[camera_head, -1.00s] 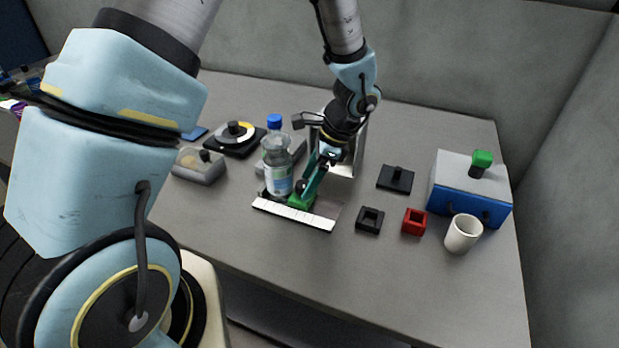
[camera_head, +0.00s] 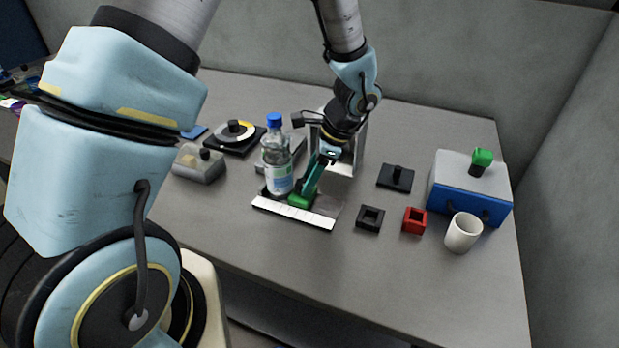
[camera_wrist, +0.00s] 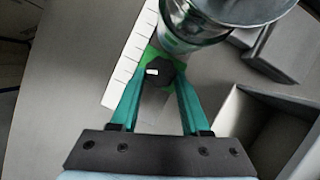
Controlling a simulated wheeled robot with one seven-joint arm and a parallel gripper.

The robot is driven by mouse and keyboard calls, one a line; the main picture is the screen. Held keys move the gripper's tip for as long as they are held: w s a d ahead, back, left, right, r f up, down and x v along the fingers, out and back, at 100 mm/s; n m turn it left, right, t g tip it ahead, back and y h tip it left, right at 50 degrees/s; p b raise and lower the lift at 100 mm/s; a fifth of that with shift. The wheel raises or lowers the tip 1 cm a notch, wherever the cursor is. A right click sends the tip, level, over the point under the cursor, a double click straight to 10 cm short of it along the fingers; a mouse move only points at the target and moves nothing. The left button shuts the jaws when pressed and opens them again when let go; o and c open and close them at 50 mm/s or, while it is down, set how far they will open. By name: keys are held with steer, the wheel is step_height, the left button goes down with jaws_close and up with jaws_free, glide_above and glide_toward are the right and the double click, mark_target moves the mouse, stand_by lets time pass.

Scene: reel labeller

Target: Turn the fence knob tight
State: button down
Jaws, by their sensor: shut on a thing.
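The fence knob is the black knob (camera_wrist: 158,71) with a white mark, on top of the green fence block (camera_head: 300,200). The block also shows in the wrist view (camera_wrist: 150,53) and sits at the white ruled scale (camera_head: 293,213). My gripper (camera_wrist: 157,78) has its two teal fingers on either side of the knob and is shut on it; in the head view my gripper (camera_head: 307,190) reaches down to the block and hides the knob. A clear bottle (camera_head: 277,165) with a blue cap stands upright right beside the block.
A metal open-topped box (camera_wrist: 240,120) lies close to the right of my fingers. The table front is clear.

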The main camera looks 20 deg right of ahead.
steer(key=m, duration=0.1)
steer(key=m+t+b, duration=0.1)
steer(key=shift+s+f+m+h, duration=0.1)
steer(key=shift+s+m+h, duration=0.1)
steer(key=shift+m+h, duration=0.15)
steer(key=shift+a+m, duration=0.1)
steer(key=shift+m, duration=0.85)
steer(key=shift+c, duration=1.9)
jaws_free()
steer(key=shift+t, duration=0.3)
steer(key=b+v, duration=0.1)
steer(key=v, duration=1)
steer(key=shift+b, duration=0.4)
steer(key=shift+a, duration=0.2)
